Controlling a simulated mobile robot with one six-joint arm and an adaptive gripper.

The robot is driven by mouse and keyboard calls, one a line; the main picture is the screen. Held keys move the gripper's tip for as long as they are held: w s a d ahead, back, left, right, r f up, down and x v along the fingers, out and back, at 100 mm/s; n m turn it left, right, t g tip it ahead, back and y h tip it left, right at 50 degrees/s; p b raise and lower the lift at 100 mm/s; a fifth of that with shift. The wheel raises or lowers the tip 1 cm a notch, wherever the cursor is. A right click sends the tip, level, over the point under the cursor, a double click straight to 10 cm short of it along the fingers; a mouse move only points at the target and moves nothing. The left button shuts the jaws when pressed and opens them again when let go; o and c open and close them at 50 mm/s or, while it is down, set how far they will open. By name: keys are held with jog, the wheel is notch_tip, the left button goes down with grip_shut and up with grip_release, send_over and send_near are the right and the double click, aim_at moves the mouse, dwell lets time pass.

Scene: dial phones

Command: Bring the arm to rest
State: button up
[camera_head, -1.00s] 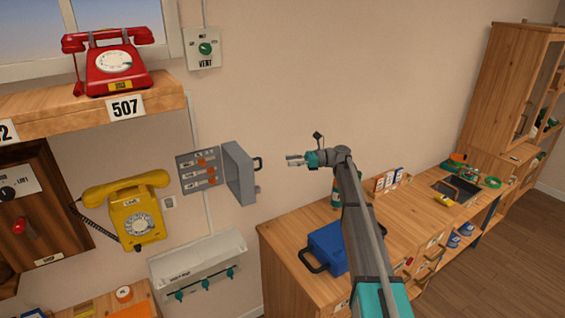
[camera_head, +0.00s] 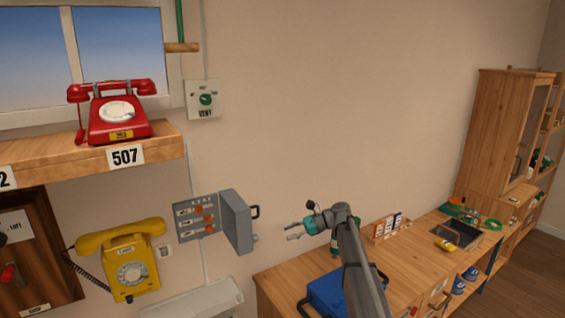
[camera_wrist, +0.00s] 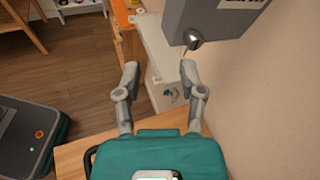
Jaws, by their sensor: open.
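My gripper (camera_head: 291,232) is at the end of my arm in the head view, in front of the wall and to the right of an open grey switch box (camera_head: 238,221). Its fingers point left, toward the box door, and appear apart from it. In the wrist view both fingers of my gripper (camera_wrist: 160,72) are spread with nothing between them. The grey box (camera_wrist: 212,22) shows at the upper right of that view, beyond the fingertips.
A wooden workbench (camera_head: 285,283) lies below my arm, with a blue toolbox (camera_head: 328,291) on it. A red phone (camera_head: 117,113) stands on the shelf at left. A yellow phone (camera_head: 127,262) hangs below it. The wall space above my arm is clear.

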jog(key=s+d+f+n+h, duration=0.4)
jog(key=s+h, duration=0.1)
jog(key=s, duration=0.5)
jog(key=s+d+f+n+t+h, duration=0.1)
jog(key=s+d+f+n+h, duration=0.3)
jog(key=s, duration=0.7)
jog(key=s+d+f+n+t+h, duration=0.1)
jog(key=s+d+f+n+h, duration=0.4)
jog(key=s, duration=0.5)
jog(key=shift+s+d+f+n+h, duration=0.15)
jog(key=shift+d+n+h, duration=0.15)
jog(key=shift+d+n, duration=0.15)
